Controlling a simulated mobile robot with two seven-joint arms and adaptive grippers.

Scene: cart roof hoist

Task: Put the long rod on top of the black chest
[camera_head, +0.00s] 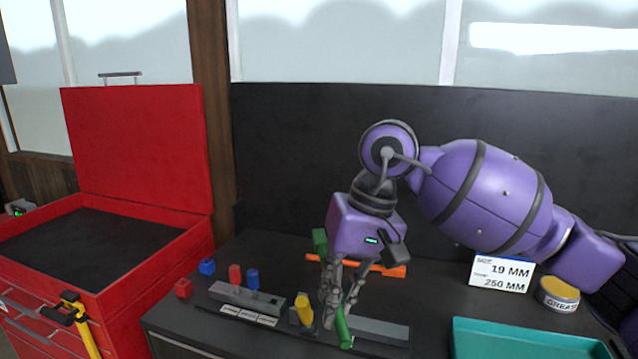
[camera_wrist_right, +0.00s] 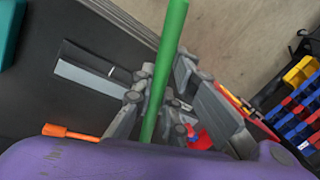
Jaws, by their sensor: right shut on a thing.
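A green rod (camera_head: 343,326) is held by my right gripper (camera_head: 340,300), whose fingers point down. Its lower end sticks out in front of the fingers; a green part (camera_head: 319,241) shows above, beside the wrist, and I cannot tell whether it is the same rod. In the right wrist view the green rod (camera_wrist_right: 172,35) runs between the shut fingers (camera_wrist_right: 158,105). The rod is tilted and close over the dark top of the black chest (camera_head: 190,318); I cannot tell if it touches. My left gripper is out of view.
On the dark top are a grey rack (camera_head: 245,296) with coloured pegs, a grey bar (camera_head: 385,331), red and blue cubes (camera_head: 207,267), an orange tool (camera_head: 392,270), a card (camera_head: 502,272), a grease tin (camera_head: 558,294) and a teal tray (camera_head: 530,338). A red tool chest (camera_head: 135,265) stands open at left.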

